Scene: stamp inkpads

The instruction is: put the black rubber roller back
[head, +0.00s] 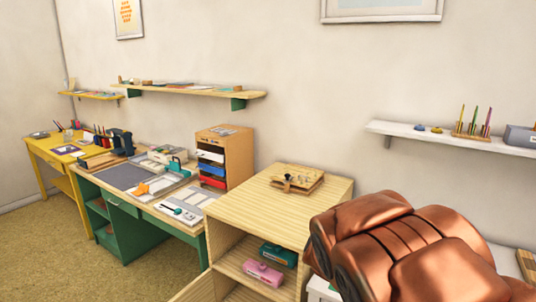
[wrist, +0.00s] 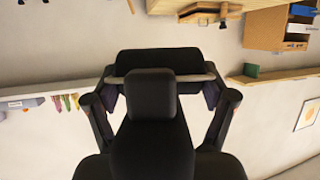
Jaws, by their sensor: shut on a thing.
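In the wrist view, which looks upside down, my gripper (wrist: 162,95) has its two dark fingers spread around a wide black object, which looks like the black rubber roller (wrist: 160,62). A thin grey-beige bar runs across it between the fingers. A dark rounded block in the middle hides part of it. The gripper and the held roller are not visible in the head view, where my copper-coloured arm fills the lower right. A wooden rack (head: 290,178) with a small black piece on it lies on top of the light wooden cabinet (head: 250,205).
The cabinet's open shelf holds a teal box (head: 278,255) and a pink box (head: 263,274). Left of it stand a green desk (head: 120,215) with tools and an orange drawer unit (head: 225,150). A white wall shelf (head: 455,137) is at right. The cabinet top is clear around the rack.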

